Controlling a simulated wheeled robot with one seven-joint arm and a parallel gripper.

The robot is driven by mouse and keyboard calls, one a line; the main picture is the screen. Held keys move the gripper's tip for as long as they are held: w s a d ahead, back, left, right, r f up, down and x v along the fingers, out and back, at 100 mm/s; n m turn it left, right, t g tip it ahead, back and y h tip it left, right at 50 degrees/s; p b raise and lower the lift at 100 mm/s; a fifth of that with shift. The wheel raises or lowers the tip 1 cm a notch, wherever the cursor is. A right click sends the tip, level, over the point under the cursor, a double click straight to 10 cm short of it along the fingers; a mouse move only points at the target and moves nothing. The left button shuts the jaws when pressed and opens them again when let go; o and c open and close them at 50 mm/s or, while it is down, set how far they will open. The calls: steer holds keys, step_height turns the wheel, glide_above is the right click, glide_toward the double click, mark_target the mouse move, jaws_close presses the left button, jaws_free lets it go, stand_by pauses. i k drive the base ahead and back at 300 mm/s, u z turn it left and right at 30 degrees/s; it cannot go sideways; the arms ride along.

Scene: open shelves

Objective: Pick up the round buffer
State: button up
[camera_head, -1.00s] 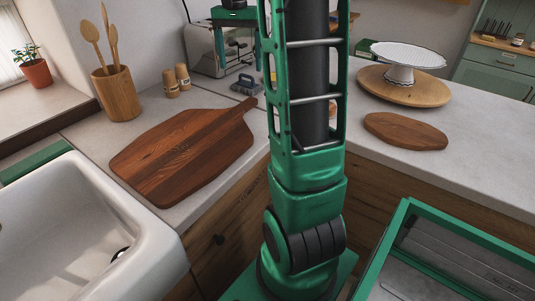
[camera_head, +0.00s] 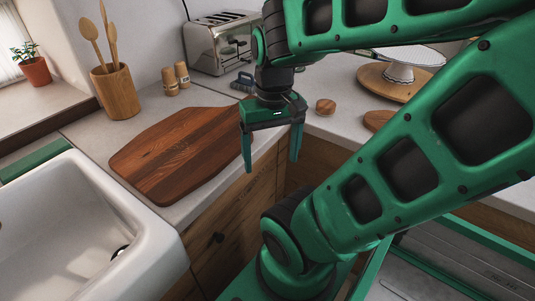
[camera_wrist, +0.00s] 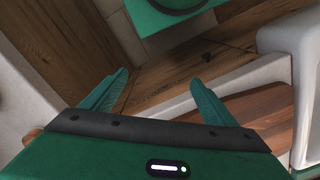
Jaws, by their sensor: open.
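A small round wooden piece (camera_head: 325,106), which looks like the round buffer, sits on the counter near the inner corner, right of my gripper in the head view. My gripper (camera_head: 271,165) points down, open and empty, in front of the counter edge beside the dark cutting board. In the wrist view the two fingers of my gripper (camera_wrist: 160,95) are spread with nothing between them. A small brown patch (camera_wrist: 32,136) shows at the left edge there; I cannot tell if it is the buffer.
The striped cutting board (camera_head: 180,150) lies left of my gripper. The toaster (camera_head: 220,45) and a blue-grey item (camera_head: 243,81) stand behind. A cake stand on a round board (camera_head: 385,85) and a smaller wooden board (camera_head: 377,120) are at right. The sink (camera_head: 70,230) is front left.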

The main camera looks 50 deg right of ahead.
mark_target(325, 108)
steer(key=z, duration=1.65)
